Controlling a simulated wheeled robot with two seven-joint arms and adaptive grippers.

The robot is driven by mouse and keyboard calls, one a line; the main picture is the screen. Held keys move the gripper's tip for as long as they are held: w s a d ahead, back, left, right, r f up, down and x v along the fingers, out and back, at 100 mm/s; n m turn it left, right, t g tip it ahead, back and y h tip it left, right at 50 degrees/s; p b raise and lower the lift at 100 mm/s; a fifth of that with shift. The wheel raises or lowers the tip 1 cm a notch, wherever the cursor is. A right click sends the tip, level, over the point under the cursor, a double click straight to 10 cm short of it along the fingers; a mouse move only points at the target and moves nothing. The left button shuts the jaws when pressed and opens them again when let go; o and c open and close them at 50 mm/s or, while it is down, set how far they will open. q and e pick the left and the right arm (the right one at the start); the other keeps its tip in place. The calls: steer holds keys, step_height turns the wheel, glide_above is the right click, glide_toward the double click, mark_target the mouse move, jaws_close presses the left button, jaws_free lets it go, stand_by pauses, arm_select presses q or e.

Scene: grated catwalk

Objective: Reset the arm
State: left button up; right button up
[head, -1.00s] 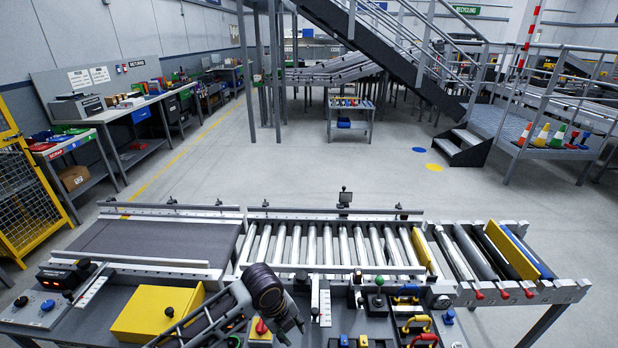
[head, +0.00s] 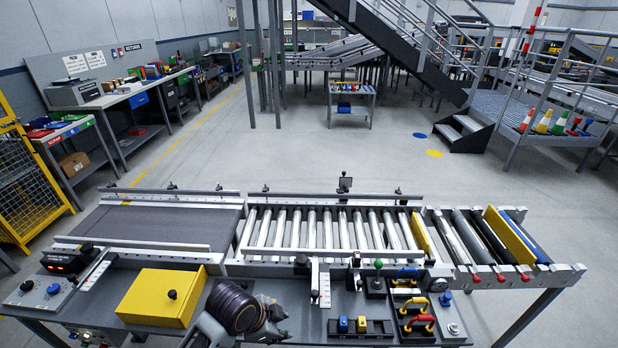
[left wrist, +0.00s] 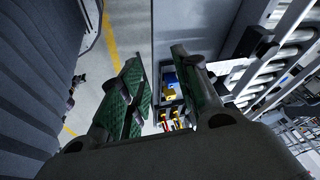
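My left arm shows at the bottom of the head view, with its dark wrist over the near edge of the conveyor console (head: 300,300). My left gripper (head: 272,325) is small and partly hidden there. In the left wrist view the gripper (left wrist: 158,85) shows two green-padded fingers held apart, with nothing between them. Beyond the fingers, blue and yellow parts (left wrist: 178,78) on the console are visible. My right gripper is in neither view.
A yellow box (head: 162,297) sits left of the arm. Red and yellow handles (head: 417,322) and a green-knobbed lever (head: 378,265) stand to the right. The roller conveyor (head: 330,230) and belt (head: 155,228) lie behind.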

arm_select(q)
steer(key=shift+s+a+f+n+y, duration=0.3)
steer(key=shift+s+a+n+y, duration=0.5)
steer(key=shift+s+a+n, duration=1.95)
steer(key=shift+s+a+f+n+y, duration=0.25)
steer(key=shift+s+a+n+y, duration=0.75)
steer(key=shift+a+n, duration=3.2)
steer(key=s+f, duration=0.3)
steer(key=f, duration=3)
steer(key=s+a+f+g, duration=0.1)
steer(key=s+a+f, duration=0.1)
steer(key=s+f, duration=0.7)
steer(key=s+a+f+m+g, duration=0.1)
steer(key=s+a+f, duration=0.1)
steer(key=s+f, duration=0.8)
steer(key=s, duration=0.3)
steer(key=shift+s+a+f, duration=0.2)
steer(key=shift+a+f, duration=0.1)
steer(key=shift+a, duration=0.05)
